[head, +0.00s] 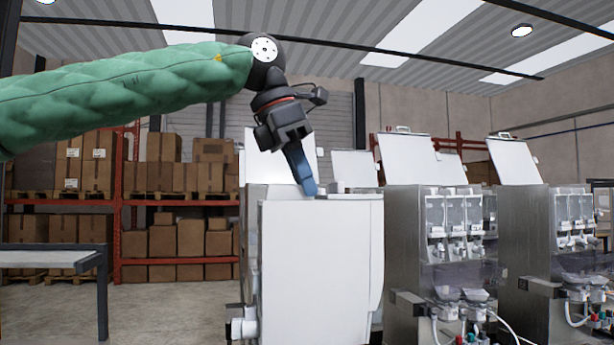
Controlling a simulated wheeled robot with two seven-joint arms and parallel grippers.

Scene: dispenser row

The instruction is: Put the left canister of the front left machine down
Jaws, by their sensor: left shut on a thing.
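My left gripper (306,188) comes down from the upper left, its blue fingers shut at the top edge of a large white canister (320,275). The canister looks upright, and its lower end is cut off by the bottom of the view. The front left machine, with its raised white lid (282,158), stands behind the canister, which hides most of it. I cannot tell whether the canister touches the machine. A white spout-like part (243,326) shows at the lower left of the canister. My right gripper is not in view.
More machines with raised lids stand to the right, including a steel one (405,235) with clear canisters (455,225) and another machine (522,240) beyond it. A table (45,258) stands at the left. Racks with cardboard boxes (180,180) are behind. Floor between table and machine is clear.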

